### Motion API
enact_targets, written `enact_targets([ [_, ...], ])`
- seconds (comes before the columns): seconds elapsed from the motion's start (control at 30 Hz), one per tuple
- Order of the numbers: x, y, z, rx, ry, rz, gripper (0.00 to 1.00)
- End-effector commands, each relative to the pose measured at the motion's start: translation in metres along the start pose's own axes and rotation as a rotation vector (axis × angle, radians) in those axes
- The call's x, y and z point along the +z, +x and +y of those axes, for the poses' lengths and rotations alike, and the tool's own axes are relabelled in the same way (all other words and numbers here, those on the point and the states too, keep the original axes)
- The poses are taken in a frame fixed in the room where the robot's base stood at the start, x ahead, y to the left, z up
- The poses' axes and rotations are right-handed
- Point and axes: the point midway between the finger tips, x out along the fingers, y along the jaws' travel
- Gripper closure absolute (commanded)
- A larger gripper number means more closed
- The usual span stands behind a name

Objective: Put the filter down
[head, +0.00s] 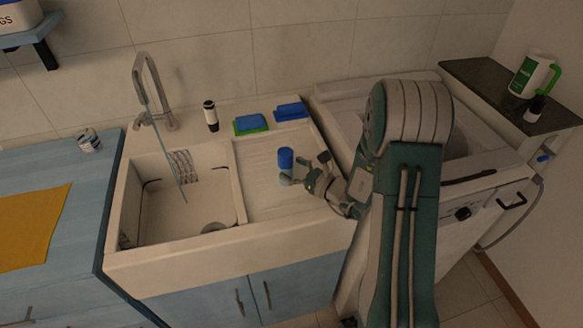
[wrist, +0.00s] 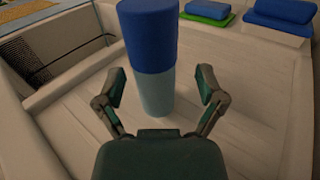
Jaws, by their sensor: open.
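The filter appears to be the upright cylinder with a dark blue top (head: 285,157) and a pale blue lower part. It stands on the ribbed drainboard (head: 262,198) right of the sink basin. In the wrist view the filter (wrist: 150,45) is just ahead of my gripper (wrist: 161,85), roughly centred between the fingers. My gripper (head: 302,176) is open, with visible gaps between both fingers and the filter.
Blue and green sponges (head: 250,124) and another blue sponge (head: 291,111) lie on the back ledge. A black-and-white bottle (head: 211,115) stands near the faucet (head: 150,90). The sink basin (head: 190,205) is to the left. Drainboard around the filter is clear.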

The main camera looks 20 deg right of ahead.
Motion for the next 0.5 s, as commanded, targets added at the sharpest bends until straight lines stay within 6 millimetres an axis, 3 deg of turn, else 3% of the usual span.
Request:
enact_targets([
  [0.5, -0.001, -0.099, -0.002, -0.005, 0.001, 0.001, 0.11],
])
